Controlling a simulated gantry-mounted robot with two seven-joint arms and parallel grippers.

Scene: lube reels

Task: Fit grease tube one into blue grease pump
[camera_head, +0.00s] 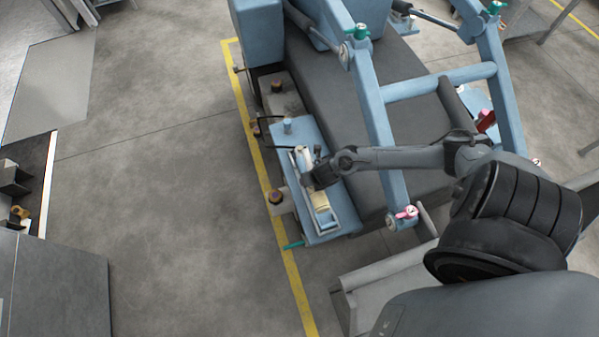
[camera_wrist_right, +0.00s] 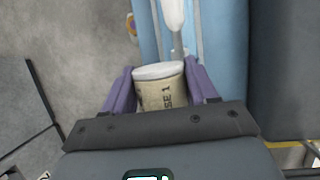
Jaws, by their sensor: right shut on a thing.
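Grease tube one (camera_wrist_right: 163,95) is a cream cylinder with a pale end and dark lettering ending in "SE 1". It also shows in the head view (camera_head: 320,200), partly covered by my arm. My right gripper (camera_wrist_right: 159,70) is shut on it, a purple finger on each side. The blue grease pump (camera_head: 343,210) is a light blue unit on the machine's side, with a white cylindrical part (camera_head: 302,157). The tube is over the pump's near part; I cannot tell whether they touch. In the wrist view the white part (camera_wrist_right: 174,14) lies just beyond the tube's pale end. My left gripper is not in view.
Blue frame bars (camera_head: 378,110) rise to the right of the pump, close to my right arm. Knobs on small blocks (camera_head: 277,197) line the machine's left side. A yellow floor line (camera_head: 290,270) runs along it. The grey floor (camera_head: 160,190) further left is clear.

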